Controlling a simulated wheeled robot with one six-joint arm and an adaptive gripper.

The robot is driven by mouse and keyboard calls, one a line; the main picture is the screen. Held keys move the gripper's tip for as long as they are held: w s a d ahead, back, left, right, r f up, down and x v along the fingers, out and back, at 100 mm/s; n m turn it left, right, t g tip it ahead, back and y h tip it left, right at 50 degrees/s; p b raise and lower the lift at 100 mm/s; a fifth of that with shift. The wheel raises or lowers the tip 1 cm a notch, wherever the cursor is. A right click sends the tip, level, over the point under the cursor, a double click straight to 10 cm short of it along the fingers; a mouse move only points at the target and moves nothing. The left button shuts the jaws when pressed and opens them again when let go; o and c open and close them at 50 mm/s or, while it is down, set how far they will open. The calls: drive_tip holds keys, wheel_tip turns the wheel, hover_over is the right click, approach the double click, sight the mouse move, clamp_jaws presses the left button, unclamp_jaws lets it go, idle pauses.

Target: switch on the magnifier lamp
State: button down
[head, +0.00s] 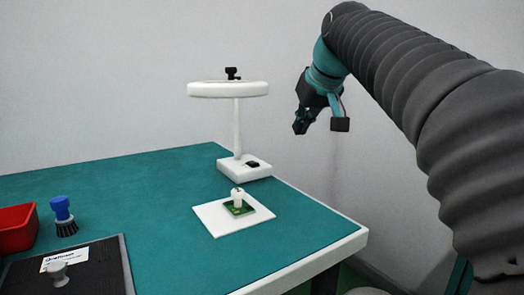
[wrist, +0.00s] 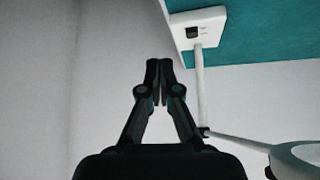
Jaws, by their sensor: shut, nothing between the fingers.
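The magnifier lamp (head: 236,120) is white and stands at the back right corner of the teal bench. It has a block base, a thin post and a round head (head: 228,90) with a black knob on top. A black switch (head: 252,163) sits on its base; the switch also shows in the wrist view (wrist: 191,33). My gripper (head: 300,128) is shut and empty, in the air to the right of the lamp post and higher than the base. In the wrist view the fingertips (wrist: 158,66) meet, apart from the lamp. Whether the lamp is lit is unclear.
A white pad (head: 212,220) with a green board (head: 240,210) and a small white part lies in front of the lamp. A red bin (head: 15,228), a blue-handled brush (head: 62,215) and a dark panel (head: 108,270) are at left. The bench's right edge is clear.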

drive_tip(key=w+a+r+n+g+y, duration=0.1)
drive_tip(key=w+a+r+n, duration=0.1)
drive_tip(key=w+a, duration=0.2)
drive_tip(key=a, duration=0.2)
drive_tip(key=shift+w+a+n+y+p, duration=0.3)
drive_tip(key=shift+a+n, duration=0.1)
hover_over(253, 162)
drive_tip(key=s+d, duration=0.1)
drive_tip(key=f, duration=0.7)
drive_tip(key=shift+s+f, duration=0.2)
drive_tip(key=shift+f, duration=0.2)
wheel_tip(253, 162, down, 2)
drive_tip(key=shift+f+b, duration=0.2)
drive_tip(key=shift+b, duration=0.4)
drive_tip(key=shift+s+d+f, duration=0.15)
drive_tip(key=shift+f, duration=0.65)
drive_tip(key=shift+f+b, duration=0.1)
drive_tip(key=shift+b, duration=0.2)
